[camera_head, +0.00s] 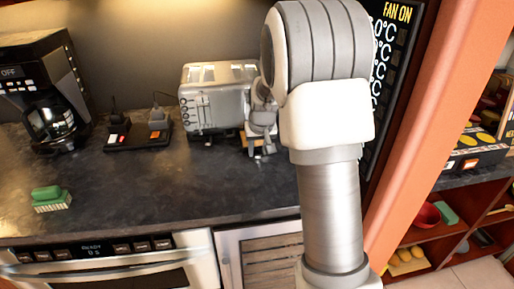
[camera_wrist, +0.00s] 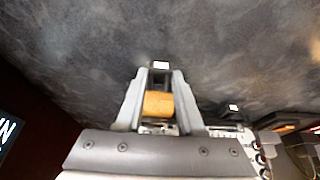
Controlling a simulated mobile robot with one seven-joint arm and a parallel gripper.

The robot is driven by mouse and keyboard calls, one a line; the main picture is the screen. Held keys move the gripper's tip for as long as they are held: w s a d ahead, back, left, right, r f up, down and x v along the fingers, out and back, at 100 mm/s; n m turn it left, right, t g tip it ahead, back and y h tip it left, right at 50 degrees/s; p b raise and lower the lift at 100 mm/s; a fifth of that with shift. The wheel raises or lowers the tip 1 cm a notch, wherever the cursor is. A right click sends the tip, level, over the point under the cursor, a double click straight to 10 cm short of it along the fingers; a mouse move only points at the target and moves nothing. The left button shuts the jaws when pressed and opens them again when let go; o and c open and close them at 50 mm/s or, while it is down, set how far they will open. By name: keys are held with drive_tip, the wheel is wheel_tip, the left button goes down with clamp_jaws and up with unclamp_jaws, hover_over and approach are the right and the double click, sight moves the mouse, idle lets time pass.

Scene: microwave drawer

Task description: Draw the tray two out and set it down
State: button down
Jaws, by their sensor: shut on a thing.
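My gripper (camera_head: 262,132) is at the right front end of the silver toaster (camera_head: 215,98), low over the counter. In the wrist view my gripper (camera_wrist: 159,84) is shut on a narrow dark tray with a white tag (camera_wrist: 160,65), which I take as tray two. A tan surface (camera_wrist: 158,104) shows between the fingers. In the head view the tan and dark tray (camera_head: 258,150) shows just below the fingers, partly covered by them. I cannot tell how much of it is still under the toaster. A second dark tab with a white tag (camera_wrist: 233,107) sits beside it at the toaster.
The dark counter (camera_head: 170,185) is clear in front of the toaster. A black stand (camera_head: 130,138) is left of the toaster. A coffee maker (camera_head: 50,100) and a green-topped brush (camera_head: 50,198) are farther left. An orange post (camera_head: 430,120) stands at the right.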

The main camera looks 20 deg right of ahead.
sight(269, 202)
drive_tip(key=shift+s+a+r+b, duration=0.1)
drive_tip(key=shift+s+a+b, duration=0.2)
drive_tip(key=shift+s, duration=1.25)
drive_tip(key=shift+s+a+f+b, duration=0.1)
drive_tip(key=shift+s+a+b, duration=0.25)
drive_tip(key=shift+s, duration=1.15)
drive_tip(key=shift+s+a+r+b, duration=0.1)
drive_tip(key=shift+s+a+b, duration=0.2)
drive_tip(key=shift+s, duration=1.25)
drive_tip(key=shift+f+b, duration=0.45)
drive_tip(key=shift+f, duration=0.1)
drive_tip(key=shift+s, duration=0.1)
drive_tip(key=shift+s+a, duration=0.3)
drive_tip(key=shift+s, duration=1.1)
drive_tip(key=shift+s+a, duration=0.25)
drive_tip(key=shift+s, duration=1.2)
drive_tip(key=shift+s+a, duration=0.3)
drive_tip(key=shift+s, duration=1.1)
